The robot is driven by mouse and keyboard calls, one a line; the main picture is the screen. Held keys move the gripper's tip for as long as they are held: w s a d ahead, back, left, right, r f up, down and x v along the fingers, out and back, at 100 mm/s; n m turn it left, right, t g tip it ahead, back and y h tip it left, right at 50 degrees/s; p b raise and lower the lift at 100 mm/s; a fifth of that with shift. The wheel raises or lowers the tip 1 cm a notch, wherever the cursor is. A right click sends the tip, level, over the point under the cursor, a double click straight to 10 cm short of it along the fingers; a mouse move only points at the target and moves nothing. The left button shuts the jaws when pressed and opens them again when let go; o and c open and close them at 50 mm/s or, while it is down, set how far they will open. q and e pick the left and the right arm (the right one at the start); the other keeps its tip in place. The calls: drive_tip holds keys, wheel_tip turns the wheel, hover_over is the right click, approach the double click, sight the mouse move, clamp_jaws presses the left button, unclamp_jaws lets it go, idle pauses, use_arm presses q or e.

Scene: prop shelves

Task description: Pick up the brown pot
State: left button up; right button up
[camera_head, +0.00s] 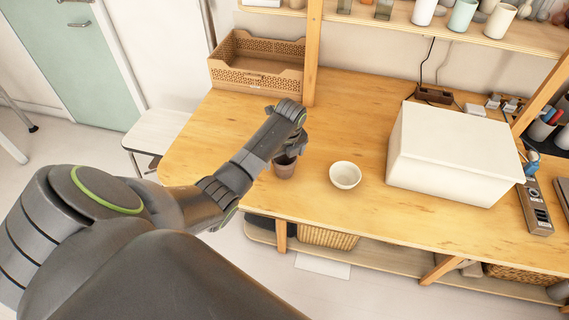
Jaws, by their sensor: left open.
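The brown pot (284,168) is a small dark brown cup shape standing upright on the wooden table (230,125), near its front edge. My left arm comes in from the left and reaches over the table. My left gripper (298,143) is open just above and behind the pot, and the wrist hides part of the pot's top. I cannot tell whether the fingers touch the pot. My right gripper is not in view.
A white bowl (345,175) stands just right of the pot. A large white box (452,150) fills the table's right part. A brown perforated tray (258,66) sits at the back left. A wooden upright (312,50) rises behind my gripper.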

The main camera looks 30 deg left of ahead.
use_arm(q)
drive_tip(key=shift+w+a+f, duration=0.1)
drive_tip(key=shift+a+f, duration=0.05)
drive_tip(key=shift+f, duration=1.05)
drive_tip(key=shift+c, duration=0.4)
drive_tip(key=c, duration=0.9)
drive_tip(key=shift+c, duration=1.1)
drive_tip(key=shift+r, duration=0.15)
